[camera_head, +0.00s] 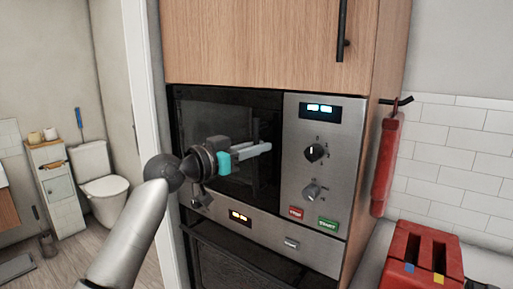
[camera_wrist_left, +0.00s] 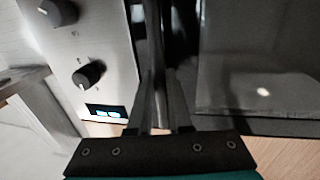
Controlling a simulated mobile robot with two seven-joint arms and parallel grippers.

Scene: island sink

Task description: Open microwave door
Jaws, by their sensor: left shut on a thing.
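The microwave (camera_head: 333,180) is built into a wood cabinet, with a steel control panel on the right and a dark glass door (camera_head: 205,112) on the left. The door looks about flush with the panel in the head view. My left gripper (camera_head: 266,147) reaches across the door to its right edge. In the left wrist view its fingers (camera_wrist_left: 160,100) are shut on a dark bar, the door handle (camera_wrist_left: 154,45), between the panel and the door glass (camera_wrist_left: 250,60). My gripper hides part of the door in the head view. My right gripper is not in view.
A red toaster (camera_head: 420,255) stands on the counter at the lower right. A red cloth (camera_head: 385,165) hangs from a hook beside the cabinet. A lower oven (camera_head: 240,262) is below the microwave. A doorway to a toilet (camera_head: 100,180) opens at the left.

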